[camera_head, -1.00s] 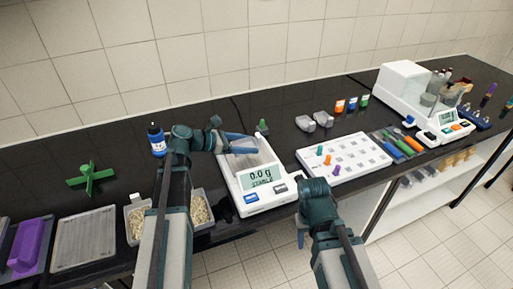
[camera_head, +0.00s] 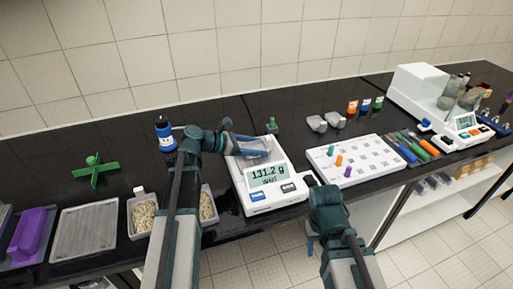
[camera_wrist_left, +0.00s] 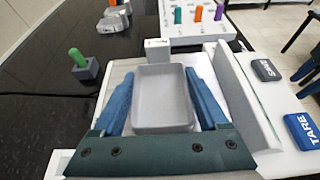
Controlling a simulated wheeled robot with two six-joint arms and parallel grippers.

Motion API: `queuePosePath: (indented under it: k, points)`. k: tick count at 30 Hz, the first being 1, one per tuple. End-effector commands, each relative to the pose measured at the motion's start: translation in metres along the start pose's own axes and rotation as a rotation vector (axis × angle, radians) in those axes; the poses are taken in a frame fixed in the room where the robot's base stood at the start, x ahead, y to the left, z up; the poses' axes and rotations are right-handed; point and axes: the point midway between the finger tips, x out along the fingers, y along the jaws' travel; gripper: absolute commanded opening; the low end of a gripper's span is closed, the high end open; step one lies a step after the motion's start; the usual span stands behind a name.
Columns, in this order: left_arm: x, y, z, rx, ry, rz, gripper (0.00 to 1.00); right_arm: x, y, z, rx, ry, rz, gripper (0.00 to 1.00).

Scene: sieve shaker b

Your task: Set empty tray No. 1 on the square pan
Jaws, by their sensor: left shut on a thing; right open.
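The square pan balance (camera_head: 262,198) stands in the middle of the counter, and its display reads 131.2 g with WAIT. My left gripper (camera_head: 254,146) is over its pan. In the left wrist view, its blue fingers (camera_wrist_left: 165,85) are shut on an empty grey tray (camera_wrist_left: 163,97), one finger along each side. The tray is level at the white pan (camera_wrist_left: 120,72); the reading suggests contact, though its underside is hidden. A white tag (camera_wrist_left: 157,44) sits at the tray's far end, its writing unreadable. My right gripper (camera_head: 310,236) is low at the counter's front edge, largely hidden by its arm.
A white rack board (camera_head: 368,172) with coloured pegs is right of the balance. Two grey trays (camera_head: 326,121) lie behind it. A green-knobbed weight (camera_head: 272,126) stands behind the pan. Grain containers (camera_head: 142,214) and a blue-labelled bottle (camera_head: 164,136) are at left.

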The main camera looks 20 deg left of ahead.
Motion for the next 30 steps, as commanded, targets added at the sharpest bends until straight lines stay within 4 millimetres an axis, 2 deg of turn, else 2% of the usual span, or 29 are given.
queuePosePath:
  k: [2, 3, 6, 16, 30]
  points:
    - [0.002, 0.000, -0.004, 0.000, 0.000, 0.000, 0.24, 0.004, 0.000, 0.000, 0.000, 0.000, 0.000, 0.50]
    - [0.001, 0.000, -0.002, 0.000, 0.000, 0.000, 0.83, 0.002, 0.000, 0.000, 0.000, 0.000, 0.000, 0.50]
    - [0.001, 0.000, -0.002, 0.000, 0.000, 0.000, 1.00, 0.002, 0.000, 0.000, 0.000, 0.000, 0.000, 0.50]
    - [-0.002, 0.000, 0.004, 0.000, 0.000, 0.000, 1.00, -0.004, 0.000, 0.000, 0.000, 0.000, 0.000, 0.50]
    - [-0.092, 0.001, 0.004, -0.002, 0.000, 0.004, 1.00, -0.038, 0.004, 0.002, 0.000, 0.000, 0.000, 0.50]
